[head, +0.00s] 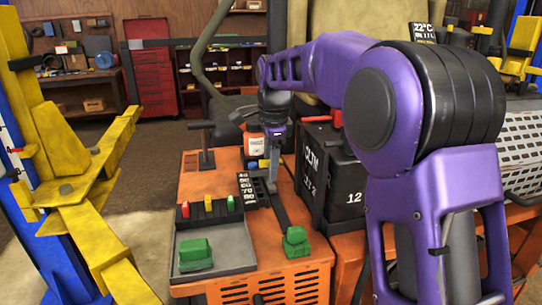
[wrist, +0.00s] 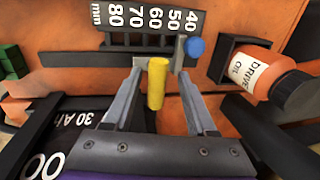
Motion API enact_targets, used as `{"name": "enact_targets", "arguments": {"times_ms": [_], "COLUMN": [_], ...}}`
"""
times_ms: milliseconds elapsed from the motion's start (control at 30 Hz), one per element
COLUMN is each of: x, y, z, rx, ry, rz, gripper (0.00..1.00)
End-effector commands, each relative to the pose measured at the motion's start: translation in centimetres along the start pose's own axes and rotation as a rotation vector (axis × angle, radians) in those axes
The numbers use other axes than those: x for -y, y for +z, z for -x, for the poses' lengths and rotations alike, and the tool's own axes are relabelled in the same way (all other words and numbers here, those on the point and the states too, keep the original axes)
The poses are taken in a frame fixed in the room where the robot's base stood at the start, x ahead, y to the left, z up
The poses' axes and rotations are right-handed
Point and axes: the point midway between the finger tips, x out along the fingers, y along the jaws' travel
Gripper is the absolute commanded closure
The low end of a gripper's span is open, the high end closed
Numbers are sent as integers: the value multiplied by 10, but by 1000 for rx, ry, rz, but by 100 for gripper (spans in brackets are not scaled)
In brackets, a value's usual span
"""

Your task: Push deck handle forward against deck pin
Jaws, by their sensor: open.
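A yellow cylindrical grip, which looks like the deck handle (wrist: 157,88), stands between my gripper's two fingers in the wrist view. My gripper (wrist: 160,74) is open around it, with a visible gap on at least the left side. A blue round knob (wrist: 195,47), which may be the deck pin, sits just beyond the right fingertip, by the black height scale (wrist: 150,28) marked 40 to 80 mm.
An oil bottle (wrist: 275,75) sits in a black holder right of the knob. A black battery (head: 340,185) stands right of my gripper. A grey tray (head: 215,245) with green blocks is at front left, and a T-handle (head: 205,145) rises behind it. A yellow lift arm (head: 85,200) stands left.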

Motion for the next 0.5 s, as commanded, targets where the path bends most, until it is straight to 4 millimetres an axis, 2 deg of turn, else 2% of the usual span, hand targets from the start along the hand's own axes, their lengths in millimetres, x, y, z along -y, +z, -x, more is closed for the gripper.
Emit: {"name": "enact_targets", "arguments": {"times_ms": [167, 500], "x": [1, 1], "y": [0, 0], "z": [17, 99], "rx": [0, 0], "ry": [-2, -5], "rz": [0, 0], "gripper": [43, 43]}}
